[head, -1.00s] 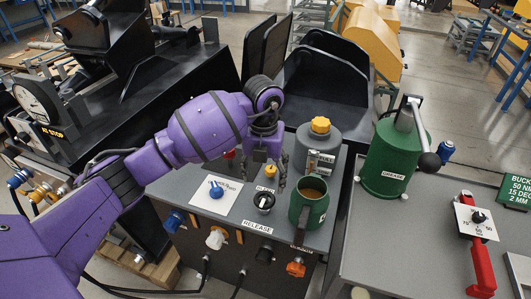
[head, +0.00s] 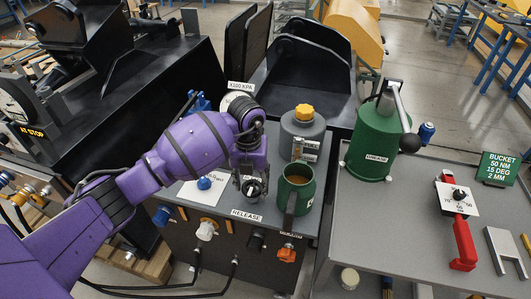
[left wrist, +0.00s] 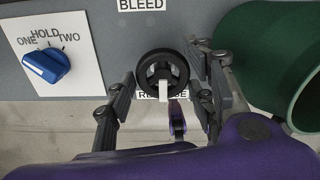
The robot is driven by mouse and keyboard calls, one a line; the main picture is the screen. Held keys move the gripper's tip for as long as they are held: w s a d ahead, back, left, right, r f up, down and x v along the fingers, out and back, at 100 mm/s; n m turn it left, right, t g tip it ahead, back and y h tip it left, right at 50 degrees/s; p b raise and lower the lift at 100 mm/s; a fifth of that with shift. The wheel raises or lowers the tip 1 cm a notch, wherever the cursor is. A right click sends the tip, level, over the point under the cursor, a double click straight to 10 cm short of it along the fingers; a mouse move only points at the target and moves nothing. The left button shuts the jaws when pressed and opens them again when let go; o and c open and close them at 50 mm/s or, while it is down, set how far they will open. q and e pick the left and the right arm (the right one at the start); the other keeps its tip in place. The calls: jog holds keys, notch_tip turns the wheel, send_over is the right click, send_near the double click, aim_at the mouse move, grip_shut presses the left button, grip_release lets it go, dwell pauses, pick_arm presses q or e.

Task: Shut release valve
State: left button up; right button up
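The release valve is a round black knob with a white pointer (left wrist: 163,75), above the partly hidden RELEASE label (left wrist: 163,96) in the left wrist view. In the head view the knob (head: 252,188) sits at the front of the grey panel, and the label (head: 247,215) is readable. My left gripper (left wrist: 163,85) is open, with one finger left of the knob and the other right of it. Gaps show between fingers and knob in the left wrist view. In the head view the gripper (head: 251,182) is right at the knob and partly hides it. My right gripper is not in view.
A green jug (head: 296,188) stands close to the right of the valve. A blue selector knob (left wrist: 46,65) on a white plate is to the left. A grey can with a yellow cap (head: 303,125) stands behind. The green grease canister (head: 375,143) is on the right-hand table.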

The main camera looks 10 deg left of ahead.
pick_arm(q)
jog(key=c, duration=0.5)
jog(key=shift+c, duration=0.2)
